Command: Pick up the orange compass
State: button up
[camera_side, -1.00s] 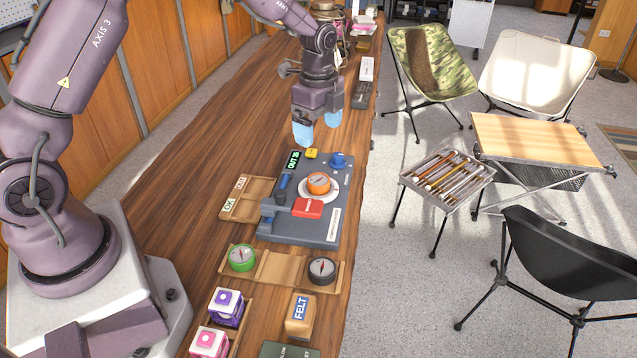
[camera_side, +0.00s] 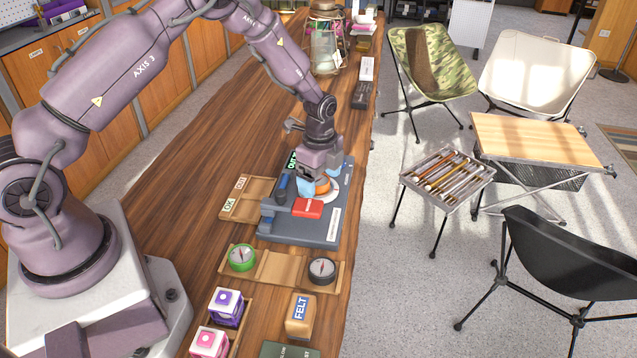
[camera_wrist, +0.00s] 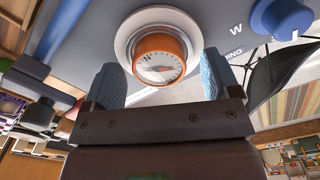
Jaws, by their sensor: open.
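The orange compass (camera_wrist: 159,58) rests on a round white plate (camera_wrist: 126,36) on the grey-blue test station (camera_side: 290,230). In the side view the compass (camera_side: 322,186) is partly hidden by my gripper (camera_side: 320,184). My gripper is open, with its blue fingertips down at the compass. In the wrist view its two blue pads (camera_wrist: 160,82) stand on the left and right of the compass, with a gap showing at each side. The compass's white dial and needle face up.
A red block (camera_side: 307,208) sits on the station near my fingers. A blue knob (camera_wrist: 281,18) stands beside the plate. A wooden tray with OK label (camera_side: 243,210) lies left. A green compass (camera_side: 242,258) and a dark compass (camera_side: 322,270) lie in a front tray.

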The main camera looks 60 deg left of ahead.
jog(key=c, duration=1.1)
jog(key=shift+o, duration=0.2)
jog(key=shift+r, duration=0.1)
